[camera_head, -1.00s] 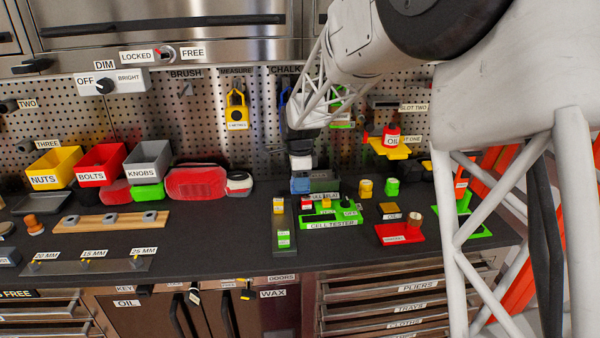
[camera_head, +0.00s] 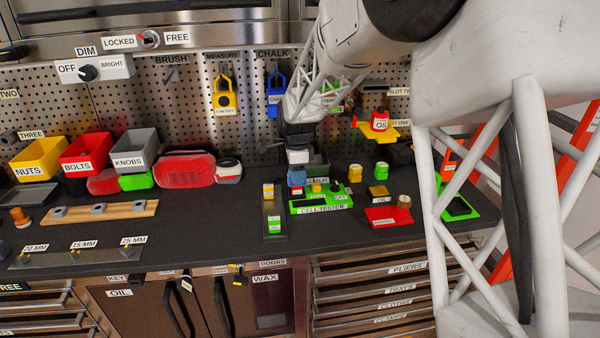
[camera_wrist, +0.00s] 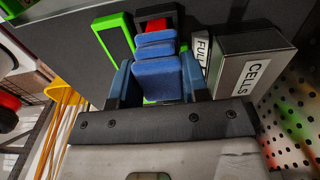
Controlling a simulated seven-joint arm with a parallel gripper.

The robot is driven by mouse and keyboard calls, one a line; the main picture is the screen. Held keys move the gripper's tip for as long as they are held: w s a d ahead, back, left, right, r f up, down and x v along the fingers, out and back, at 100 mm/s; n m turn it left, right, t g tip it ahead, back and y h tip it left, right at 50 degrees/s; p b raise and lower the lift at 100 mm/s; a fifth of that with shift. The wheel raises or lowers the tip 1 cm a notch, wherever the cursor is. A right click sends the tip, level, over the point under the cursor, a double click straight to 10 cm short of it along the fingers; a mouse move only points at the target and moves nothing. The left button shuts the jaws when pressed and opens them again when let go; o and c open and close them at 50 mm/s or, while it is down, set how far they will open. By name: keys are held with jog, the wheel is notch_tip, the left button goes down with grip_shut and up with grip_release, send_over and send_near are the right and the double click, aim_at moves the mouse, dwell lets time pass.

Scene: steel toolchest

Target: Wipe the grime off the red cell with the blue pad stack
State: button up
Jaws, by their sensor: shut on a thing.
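My gripper (camera_wrist: 158,82) is shut on the blue pad stack (camera_wrist: 157,68), several blue layers between its two dark fingers. In the head view, the blue pad stack (camera_head: 297,178) shows small below the wrist, by the back left of the green cell tester (camera_head: 322,205). In the wrist view, a dark piece with a red edge (camera_wrist: 154,24) lies just beyond the pads, partly hidden by them; I cannot tell surely whether it is the red cell. No grime can be made out. I cannot tell whether the pads touch anything.
A grey box labelled CELLS (camera_wrist: 250,62) stands close to the right of my gripper in the wrist view. A dark strip with yellow and green cells (camera_head: 274,215) lies left of the tester. A red tray (camera_head: 384,216) lies to its right. Pegboard stands behind.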

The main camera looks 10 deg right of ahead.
jog(key=shift+a, duration=1.2)
jog(key=shift+d+r, duration=0.1)
jog(key=shift+r, duration=4.05)
jog(key=shift+f, duration=0.1)
